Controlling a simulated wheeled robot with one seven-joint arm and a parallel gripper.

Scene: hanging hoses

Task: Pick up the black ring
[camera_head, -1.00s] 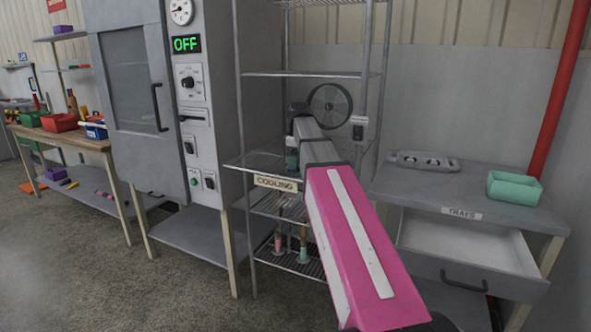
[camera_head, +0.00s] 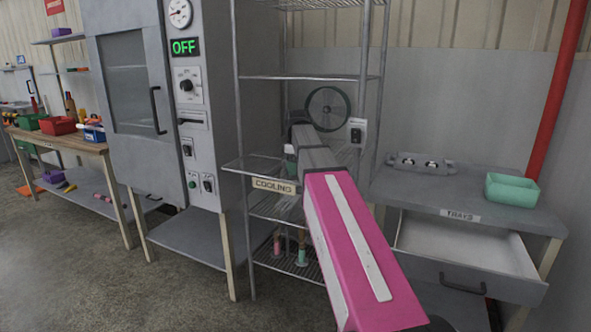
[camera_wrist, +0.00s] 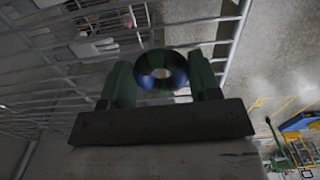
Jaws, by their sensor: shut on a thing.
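The black ring (camera_wrist: 161,57) shows in the wrist view, dark with a bluish sheen and a hole in its middle. It sits between the two green fingers of my gripper (camera_wrist: 162,84), which are shut on it. In the head view my pink and grey arm reaches into the wire rack marked COOLING (camera_head: 273,185). My arm hides most of the gripper there, and I cannot make out the ring in that view.
Wire shelves and posts surround my gripper. A fan (camera_head: 327,108) stands behind the arm. To the right is a grey table (camera_head: 470,195) with an open drawer (camera_head: 460,247) and a green tray (camera_head: 512,189). The oven cabinet (camera_head: 128,90) stands left of the rack.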

